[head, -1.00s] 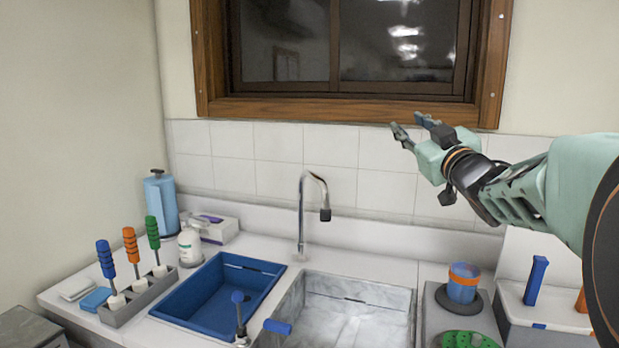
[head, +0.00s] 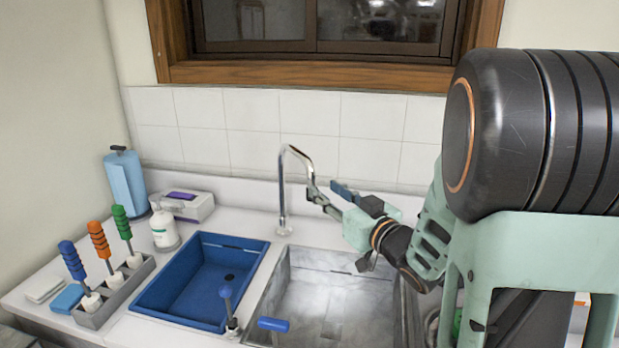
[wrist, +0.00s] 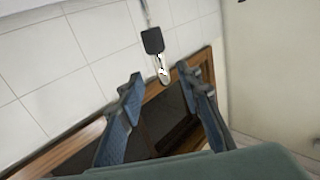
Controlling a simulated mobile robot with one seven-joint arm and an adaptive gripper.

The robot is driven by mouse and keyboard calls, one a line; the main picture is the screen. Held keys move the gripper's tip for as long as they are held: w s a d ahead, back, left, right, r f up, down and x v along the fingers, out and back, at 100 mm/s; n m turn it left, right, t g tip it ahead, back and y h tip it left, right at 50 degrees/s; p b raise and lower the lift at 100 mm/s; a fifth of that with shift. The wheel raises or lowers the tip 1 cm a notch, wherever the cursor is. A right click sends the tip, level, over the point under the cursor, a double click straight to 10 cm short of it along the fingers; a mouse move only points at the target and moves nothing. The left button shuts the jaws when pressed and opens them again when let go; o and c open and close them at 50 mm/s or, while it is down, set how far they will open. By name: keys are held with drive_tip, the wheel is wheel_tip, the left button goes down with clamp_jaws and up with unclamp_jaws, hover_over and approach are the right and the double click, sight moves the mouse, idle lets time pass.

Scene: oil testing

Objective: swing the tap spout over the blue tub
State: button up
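The chrome tap (head: 282,195) stands behind the sink, and its curved spout (head: 298,152) points to the right, over the back of the grey sink basin. The blue tub (head: 205,290) lies left of that basin and looks empty. My gripper (head: 324,189) is at the spout's end, and one finger overlaps the tip in the head view. In the wrist view, the spout's black nozzle (wrist: 152,40) shows just beyond and between the fingertips (wrist: 161,76). The fingers are apart with nothing clamped between them. Whether a finger touches the nozzle, I cannot tell.
A soap bottle (head: 163,228), a tissue box (head: 188,207) and a rack (head: 115,292) of coloured-handled tools stand left. The tiled wall (head: 255,120) is close behind.

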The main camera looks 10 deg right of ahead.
sight(314, 182)
drive_tip(key=p+x, duration=0.1)
drive_tip(key=x, duration=0.6)
clamp_jaws()
idle(0.3)
